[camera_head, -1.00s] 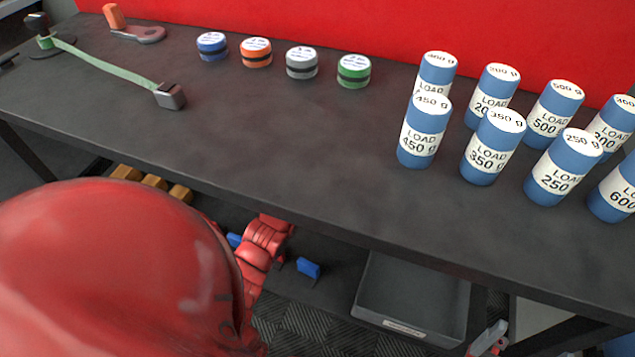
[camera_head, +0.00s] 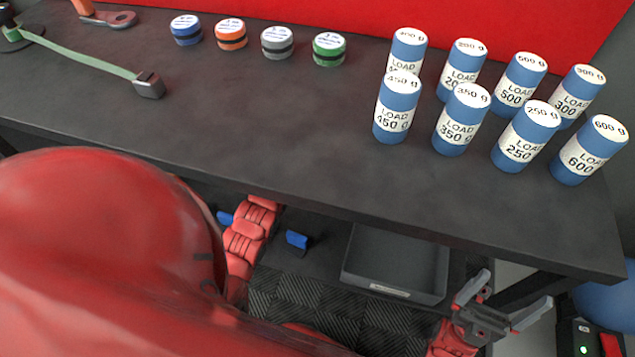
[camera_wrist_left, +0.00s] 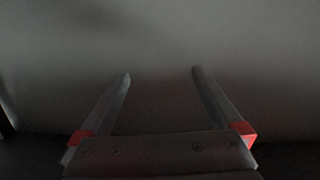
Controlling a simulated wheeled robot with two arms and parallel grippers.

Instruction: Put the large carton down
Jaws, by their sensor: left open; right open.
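No large carton can be made out in either view. My right gripper (camera_head: 510,300) shows at the lower right of the head view, beside the bench's front edge, its two grey fingers spread apart with nothing between them. My left gripper (camera_wrist_left: 160,80) shows in the left wrist view, its two fingers apart and empty in front of a dim, plain grey surface that I cannot identify. In the head view the left gripper is hidden.
A dark bench (camera_head: 270,130) crosses the head view. Several blue load cylinders (camera_head: 460,120) stand at its right, with small coloured pucks (camera_head: 277,42) and a green strap (camera_head: 85,55) further left. Below is a grey tray (camera_head: 395,260). The bench's middle is clear.

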